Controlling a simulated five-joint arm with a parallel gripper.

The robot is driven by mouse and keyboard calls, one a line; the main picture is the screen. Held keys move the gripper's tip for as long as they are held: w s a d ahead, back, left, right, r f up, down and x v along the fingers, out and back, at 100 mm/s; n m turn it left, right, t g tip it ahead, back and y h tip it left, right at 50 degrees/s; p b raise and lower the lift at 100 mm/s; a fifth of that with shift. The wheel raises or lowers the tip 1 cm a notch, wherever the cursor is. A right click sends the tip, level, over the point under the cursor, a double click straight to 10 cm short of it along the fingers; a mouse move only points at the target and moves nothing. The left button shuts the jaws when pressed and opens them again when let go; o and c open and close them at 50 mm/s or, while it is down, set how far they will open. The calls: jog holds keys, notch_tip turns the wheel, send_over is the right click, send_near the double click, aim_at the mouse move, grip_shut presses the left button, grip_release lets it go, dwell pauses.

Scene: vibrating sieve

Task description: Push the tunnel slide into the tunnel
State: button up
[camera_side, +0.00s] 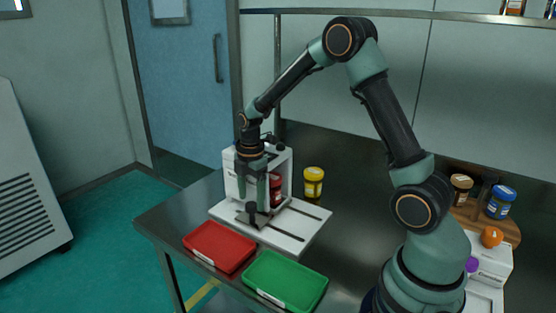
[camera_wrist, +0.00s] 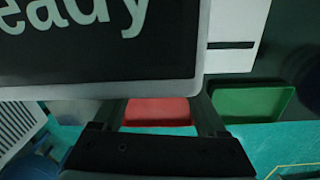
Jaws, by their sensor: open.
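The tunnel (camera_side: 229,180) is a white box with an open front on the steel table, partly hidden behind my gripper. The tunnel slide (camera_side: 292,222) appears to be the flat white plate with dark slots in front of it; part also shows in the wrist view (camera_wrist: 238,25). A red jar (camera_side: 277,189) stands at the tunnel opening. My gripper (camera_side: 257,216) points down, low over the plate's left part. Its open fingers show in the wrist view (camera_wrist: 160,112) with nothing between them. I cannot tell whether they touch the slide.
A red tray (camera_side: 219,247) and a green tray (camera_side: 285,282) lie in front of the plate. A yellow jar (camera_side: 313,182) stands right of the tunnel. A dark screen (camera_wrist: 95,45) with lettering fills the upper wrist view. More jars (camera_side: 500,202) stand at far right.

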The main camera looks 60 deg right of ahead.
jog(key=shift+f, duration=0.95)
grip_shut()
jog(key=shift+w, duration=0.15)
dwell(0.7)
